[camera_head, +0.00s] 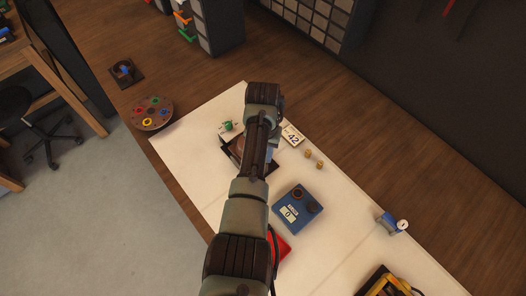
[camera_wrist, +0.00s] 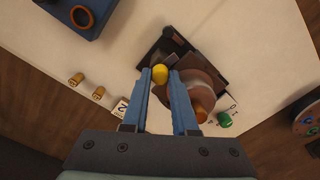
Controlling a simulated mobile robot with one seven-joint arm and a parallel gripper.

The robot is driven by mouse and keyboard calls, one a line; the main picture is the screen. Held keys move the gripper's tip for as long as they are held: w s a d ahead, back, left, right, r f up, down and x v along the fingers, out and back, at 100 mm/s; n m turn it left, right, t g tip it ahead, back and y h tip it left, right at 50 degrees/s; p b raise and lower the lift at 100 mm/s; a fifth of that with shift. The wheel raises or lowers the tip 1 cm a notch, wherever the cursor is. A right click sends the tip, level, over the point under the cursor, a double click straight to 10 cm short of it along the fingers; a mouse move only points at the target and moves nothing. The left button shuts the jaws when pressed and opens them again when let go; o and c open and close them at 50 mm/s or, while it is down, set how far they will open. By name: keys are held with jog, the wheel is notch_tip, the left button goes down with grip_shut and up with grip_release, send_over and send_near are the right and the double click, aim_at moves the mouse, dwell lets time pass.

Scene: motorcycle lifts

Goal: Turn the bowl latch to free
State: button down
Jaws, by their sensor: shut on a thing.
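In the wrist view the two blue fingers of my gripper (camera_wrist: 160,82) point down at a dark stand. A round yellow knob (camera_wrist: 160,75) sits between the fingertips, and they are closed on it. A brownish bowl (camera_wrist: 205,82) rests on the dark stand (camera_wrist: 168,42), just right of the fingers; the right finger covers part of it. An orange piece (camera_wrist: 203,103) shows at the bowl's near side. I cannot tell how far the latch is turned.
A green knob (camera_head: 228,126) stands beside the bowl stand. A round multicoloured panel (camera_head: 152,113) is at the left.

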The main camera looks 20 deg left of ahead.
jog(key=shift+r+n, duration=0.1)
jog(key=shift+n, duration=0.8)
jog(key=c, duration=0.7)
grip_release()
notch_tip(320, 180, up, 13)
jog(key=shift+b, duration=0.5)
